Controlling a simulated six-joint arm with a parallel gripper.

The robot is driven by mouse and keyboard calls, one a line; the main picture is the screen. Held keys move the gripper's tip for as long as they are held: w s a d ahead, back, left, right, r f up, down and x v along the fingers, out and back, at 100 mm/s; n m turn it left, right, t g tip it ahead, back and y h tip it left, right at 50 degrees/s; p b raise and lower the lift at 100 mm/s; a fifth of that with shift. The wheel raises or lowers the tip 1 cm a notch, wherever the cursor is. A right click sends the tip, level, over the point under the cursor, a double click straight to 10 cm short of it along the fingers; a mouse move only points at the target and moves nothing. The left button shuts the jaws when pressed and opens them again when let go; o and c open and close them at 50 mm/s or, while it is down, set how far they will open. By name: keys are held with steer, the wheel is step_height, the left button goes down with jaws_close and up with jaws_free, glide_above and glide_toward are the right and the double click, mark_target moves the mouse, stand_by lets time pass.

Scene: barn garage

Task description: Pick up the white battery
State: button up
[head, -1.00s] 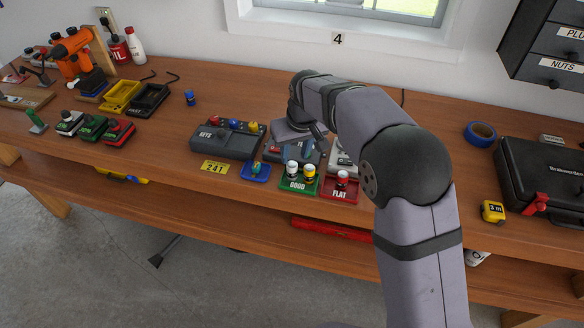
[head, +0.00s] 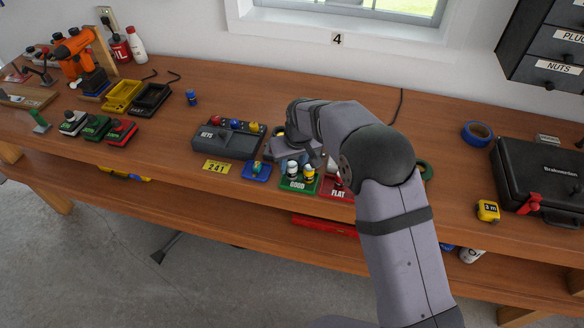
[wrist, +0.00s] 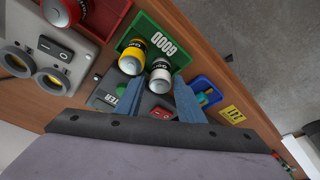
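A white cylindrical battery (head: 292,168) stands in the green GOOD tray (head: 286,183). In the wrist view, the white battery (wrist: 160,76) is next to a yellow battery (wrist: 132,60), with its near end at the gap between my fingertips. My gripper (wrist: 161,92) is open, with blue fingers apart; contact with the battery cannot be told. In the head view, my gripper is mostly hidden behind my arm, just above and behind the tray. A white-topped battery pack (head: 73,122) also sits at the left of the bench.
The red FLAT tray (head: 336,193) with a red-topped battery (wrist: 62,10) is right of the green tray, partly hidden by my arm. A blue tray (head: 257,171) and grey KEYS box (head: 228,141) are left.

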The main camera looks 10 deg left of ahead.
steer(key=shift+f, duration=0.25)
steer(key=shift+c, duration=0.4)
jaws_close()
steer(key=shift+w+r, duration=0.1)
